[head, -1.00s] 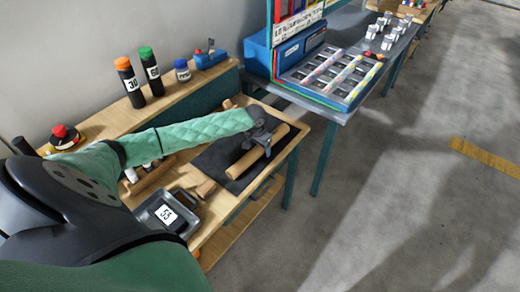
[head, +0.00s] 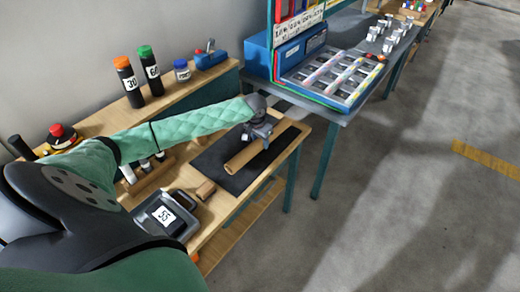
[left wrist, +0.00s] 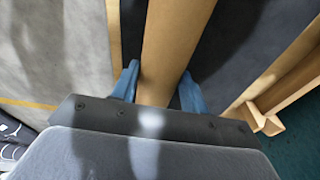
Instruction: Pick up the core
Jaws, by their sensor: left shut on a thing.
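The core is a long tan tube (head: 243,160) over the dark mat on the wooden bench in the head view. My left gripper (head: 256,136) is at its upper part and covers some of it. In the left wrist view the core (left wrist: 176,40) runs between the two blue fingers of my left gripper (left wrist: 160,88), which are shut on it. A dark strip lies beside the core on the mat, like a shadow; the exact gap to the mat is hard to tell. My right gripper is not in view.
A grey device marked 55 (head: 163,215) and a short tan block (head: 205,189) stand near the mat. Orange-capped (head: 128,82) and green-capped (head: 149,68) bottles stand on the back shelf. A blue rack with a tray (head: 325,75) is on the farther table. Floor at right is clear.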

